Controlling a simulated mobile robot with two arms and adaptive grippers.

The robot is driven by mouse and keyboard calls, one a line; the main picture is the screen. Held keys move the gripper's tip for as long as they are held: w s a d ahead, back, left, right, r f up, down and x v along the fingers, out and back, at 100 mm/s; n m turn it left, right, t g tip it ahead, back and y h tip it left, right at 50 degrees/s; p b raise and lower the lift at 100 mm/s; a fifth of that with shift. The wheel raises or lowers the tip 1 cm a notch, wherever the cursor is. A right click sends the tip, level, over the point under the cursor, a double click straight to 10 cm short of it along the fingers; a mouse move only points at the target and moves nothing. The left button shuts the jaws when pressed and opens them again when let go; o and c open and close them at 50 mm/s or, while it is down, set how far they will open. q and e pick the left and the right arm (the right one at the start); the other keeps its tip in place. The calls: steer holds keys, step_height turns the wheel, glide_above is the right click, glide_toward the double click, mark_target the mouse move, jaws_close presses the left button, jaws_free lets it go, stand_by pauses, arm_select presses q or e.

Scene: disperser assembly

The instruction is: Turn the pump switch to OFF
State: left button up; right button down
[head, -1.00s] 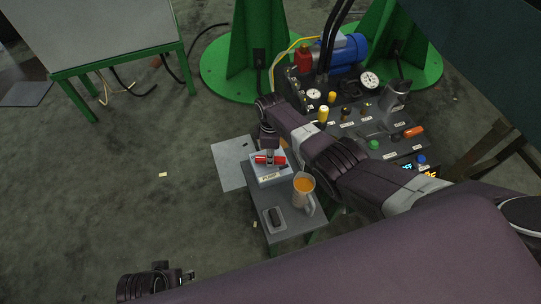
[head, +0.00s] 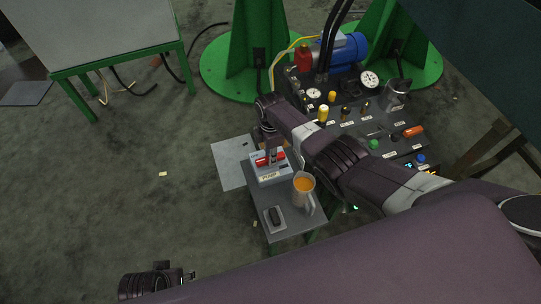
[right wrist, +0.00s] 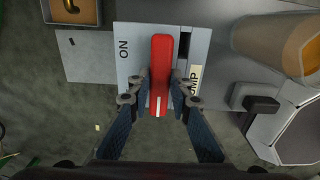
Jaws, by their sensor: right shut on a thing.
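The pump switch is a light blue-grey box (head: 270,178) on the small grey table in the head view, with a red handle (head: 261,161) on top. It also shows in the right wrist view as a box (right wrist: 126,73) with a red handle (right wrist: 161,62) bearing a white stripe at its lower end. An ON label lies left of the handle, and a partly hidden PUMP label right. My right gripper (right wrist: 160,92) is shut on the handle, one finger on each side. My left gripper (head: 188,276) is low at the left, away from the switch; its jaw opening is unclear.
A clear jug of orange liquid (head: 304,186) stands right of the switch box. A black object (head: 275,216) lies on a pale tray at the table's front. The pump panel (head: 350,130) with knobs and gauges is behind my right arm. Open floor lies left.

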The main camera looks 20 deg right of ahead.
steer(key=c, duration=1.8)
jaws_free()
steer(key=shift+o, duration=0.2)
steer(key=shift+r, duration=0.15)
steer(key=shift+w+r, duration=0.1)
steer(key=shift+r, duration=0.45)
step_height(320, 180, up, 11)
steer(key=shift+f, duration=0.2)
